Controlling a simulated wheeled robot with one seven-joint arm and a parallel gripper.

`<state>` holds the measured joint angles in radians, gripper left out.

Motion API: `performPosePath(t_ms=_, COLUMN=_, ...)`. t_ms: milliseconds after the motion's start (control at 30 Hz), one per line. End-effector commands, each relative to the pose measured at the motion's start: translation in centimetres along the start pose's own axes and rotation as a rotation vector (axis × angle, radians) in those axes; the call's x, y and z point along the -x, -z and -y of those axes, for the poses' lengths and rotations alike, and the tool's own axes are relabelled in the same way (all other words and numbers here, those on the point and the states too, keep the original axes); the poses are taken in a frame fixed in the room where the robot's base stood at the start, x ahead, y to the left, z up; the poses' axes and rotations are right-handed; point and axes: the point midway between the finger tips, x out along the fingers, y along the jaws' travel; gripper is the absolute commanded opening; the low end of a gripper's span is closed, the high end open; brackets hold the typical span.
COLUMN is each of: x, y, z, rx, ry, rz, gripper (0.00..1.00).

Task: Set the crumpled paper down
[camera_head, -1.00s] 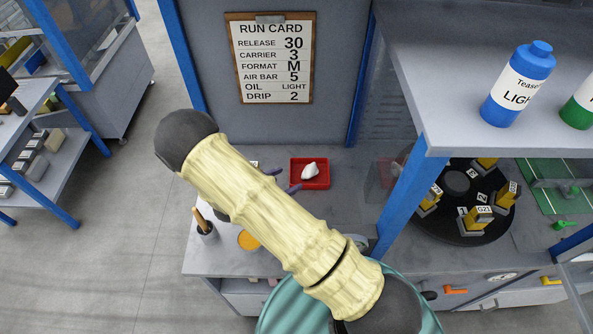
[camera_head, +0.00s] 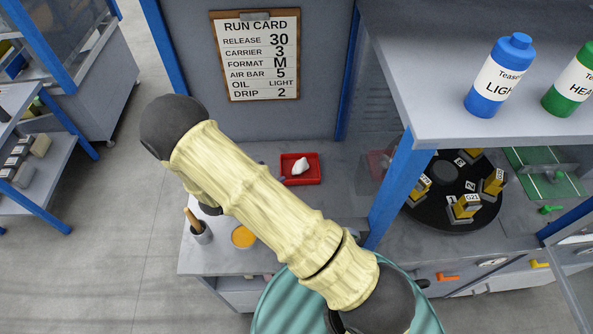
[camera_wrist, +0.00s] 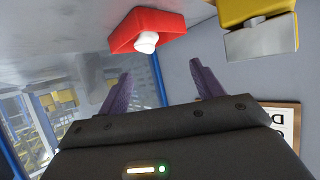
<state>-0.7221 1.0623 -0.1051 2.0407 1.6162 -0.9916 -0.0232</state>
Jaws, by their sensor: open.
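The crumpled paper (camera_head: 300,166) is a small white lump lying in a shallow red tray (camera_head: 314,177) on the grey bench. In the wrist view the paper (camera_wrist: 146,42) also shows in the red tray (camera_wrist: 158,24), beyond my fingertips. My gripper (camera_wrist: 162,75) is open and empty, with its two purple fingers spread apart and clear of the paper.
A cup with a wooden-handled tool (camera_head: 198,232) and an orange disc (camera_head: 243,237) sit on the bench's left part. A blue upright (camera_head: 398,190) and shelf with a blue bottle (camera_head: 498,78) stand right. A run card (camera_head: 257,55) hangs behind.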

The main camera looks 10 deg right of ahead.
Motion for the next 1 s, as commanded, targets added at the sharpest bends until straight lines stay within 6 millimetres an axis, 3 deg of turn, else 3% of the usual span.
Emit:
performPosePath(t_ms=233, x=0.5, y=4.8, z=3.0, rx=0.027, ry=0.213, rz=0.284, gripper=0.67)
performPosePath(t_ms=367, x=2.2, y=7.3, z=3.3, rx=0.089, ry=0.344, rz=0.425, gripper=0.67)
performPosePath(t_ms=467, x=3.6, y=9.4, z=2.4, rx=0.153, ry=0.432, rz=0.515, gripper=0.67)
performPosePath(t_ms=667, x=6.3, y=13.2, z=-2.2, rx=0.322, ry=0.558, rz=0.655, gripper=0.67)
performPosePath(t_ms=1000, x=10.0, y=17.0, z=-15.1, rx=0.694, ry=0.583, rz=0.783, gripper=0.67)
